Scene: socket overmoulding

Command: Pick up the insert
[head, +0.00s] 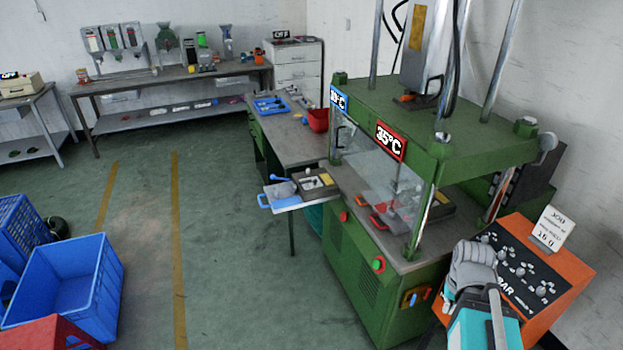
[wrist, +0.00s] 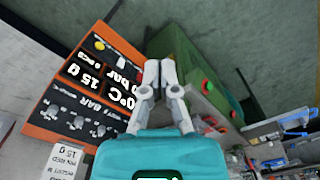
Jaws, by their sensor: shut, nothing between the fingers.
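My gripper (wrist: 160,70) is shut and empty in the wrist view, its two grey fingers together. It points past the orange control box (wrist: 48,128) towards the green press (wrist: 180,58). In the head view the grey and teal end of my arm is at the lower right, in front of the same box. I cannot make out an insert for certain in either view. Small parts too small to name lie on a tray with blue handles (head: 291,203) at the press's left side and on the bench (head: 284,137) behind it.
The press (head: 351,260) has clear guards and a 35°C sign (head: 390,141). A job card (head: 552,229) stands on the control box. A red bin (head: 318,120) is on the bench. Blue crates (head: 68,283) stand at the left. The floor between is clear.

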